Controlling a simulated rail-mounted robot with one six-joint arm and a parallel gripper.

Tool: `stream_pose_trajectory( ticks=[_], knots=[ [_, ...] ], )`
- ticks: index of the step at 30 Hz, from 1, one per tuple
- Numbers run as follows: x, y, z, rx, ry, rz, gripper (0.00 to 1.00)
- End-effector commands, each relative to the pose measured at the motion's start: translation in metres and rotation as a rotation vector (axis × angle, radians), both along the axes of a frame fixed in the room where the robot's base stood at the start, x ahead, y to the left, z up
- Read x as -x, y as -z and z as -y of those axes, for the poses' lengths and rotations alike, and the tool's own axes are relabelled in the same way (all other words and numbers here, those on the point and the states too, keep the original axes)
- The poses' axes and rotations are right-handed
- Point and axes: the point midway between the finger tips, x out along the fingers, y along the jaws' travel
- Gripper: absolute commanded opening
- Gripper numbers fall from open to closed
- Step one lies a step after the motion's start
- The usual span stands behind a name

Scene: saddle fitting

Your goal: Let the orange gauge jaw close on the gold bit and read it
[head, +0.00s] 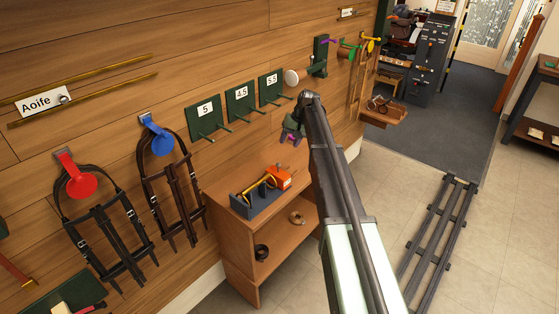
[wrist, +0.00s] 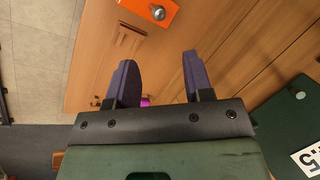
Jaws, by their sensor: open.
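The orange gauge jaw (head: 279,177) sits on the right part of a dark grey gauge base on top of the wooden cabinet. A yellow-gold bar, which looks like the gold bit (head: 262,184), lies on that base beside the orange jaw; whether they touch is too small to tell. My gripper (head: 291,135) is above the cabinet near the wall, apart from the gauge. In the wrist view its two dark purple fingers (wrist: 158,76) are spread with nothing held between them. The orange part (wrist: 148,12) shows at that view's top edge. The gold bit is not visible there.
Green wall plates with pegs, marked 5 (head: 205,111), 4.5 (head: 241,99) and 5.5 (head: 271,86), hang left of my gripper. Bridles (head: 170,180) hang further left. Rings (head: 297,217) lie on the cabinet's lower shelf. A small magenta thing (wrist: 145,101) shows near one finger.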

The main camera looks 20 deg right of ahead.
Motion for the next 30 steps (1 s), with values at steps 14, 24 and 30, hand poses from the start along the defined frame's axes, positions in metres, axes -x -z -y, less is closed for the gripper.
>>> stream_pose_trajectory(
  ticks=[14,24,30],
  knots=[
    [0.000,0.076,-0.025,0.002,-0.004,0.000,0.47],
    [-0.004,0.103,-0.040,0.003,-0.003,0.000,0.47],
    [-0.004,0.101,-0.040,0.003,-0.003,0.000,0.38]
  ],
)
